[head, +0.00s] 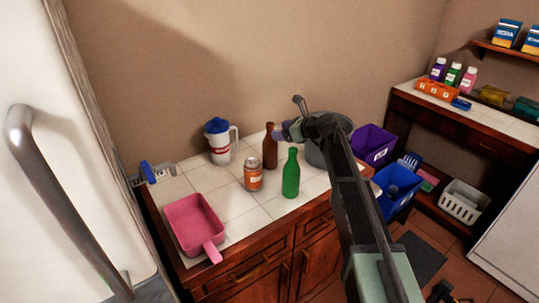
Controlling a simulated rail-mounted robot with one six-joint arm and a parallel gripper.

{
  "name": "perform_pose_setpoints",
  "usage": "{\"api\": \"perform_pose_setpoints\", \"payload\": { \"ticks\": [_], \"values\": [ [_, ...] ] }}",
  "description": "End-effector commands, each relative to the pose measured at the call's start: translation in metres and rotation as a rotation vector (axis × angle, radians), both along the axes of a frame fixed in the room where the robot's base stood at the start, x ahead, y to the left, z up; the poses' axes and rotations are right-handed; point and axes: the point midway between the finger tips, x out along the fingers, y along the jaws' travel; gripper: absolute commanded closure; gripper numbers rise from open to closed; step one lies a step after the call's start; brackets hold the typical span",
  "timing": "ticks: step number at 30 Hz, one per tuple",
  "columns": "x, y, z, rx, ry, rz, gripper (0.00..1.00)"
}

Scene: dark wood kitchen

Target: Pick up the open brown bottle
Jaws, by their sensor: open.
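A brown bottle (270,148) stands upright on the white tiled counter (238,185), near its back and middle. A green bottle (291,174) stands in front of it and to the right. Whether either bottle has a cap is too small to tell. My gripper (292,118) is at the end of my arm, to the right of the brown bottle's neck in the picture. It is open and appears empty. My arm reaches in from the lower right and covers part of the counter's right end.
An orange-labelled can (253,175), a white jug with a blue lid (219,142) and a pink pan (194,224) share the counter. A grey pot (320,154) stands behind my arm. Purple (374,144) and blue (396,188) bins are at the right.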

Motion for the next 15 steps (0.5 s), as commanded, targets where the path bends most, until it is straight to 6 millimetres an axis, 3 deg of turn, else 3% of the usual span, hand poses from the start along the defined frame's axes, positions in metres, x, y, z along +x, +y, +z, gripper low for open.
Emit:
{"api": "perform_pose_setpoints", "payload": {
  "ticks": [5, 12, 15],
  "values": [
    [0.004, 0.007, -0.003, 0.0, -0.001, 0.0, 0.34],
    [0.021, 0.043, -0.018, -0.002, -0.002, -0.002, 0.34],
    [0.022, 0.045, -0.017, -0.002, -0.003, -0.003, 0.34]
  ]
}}
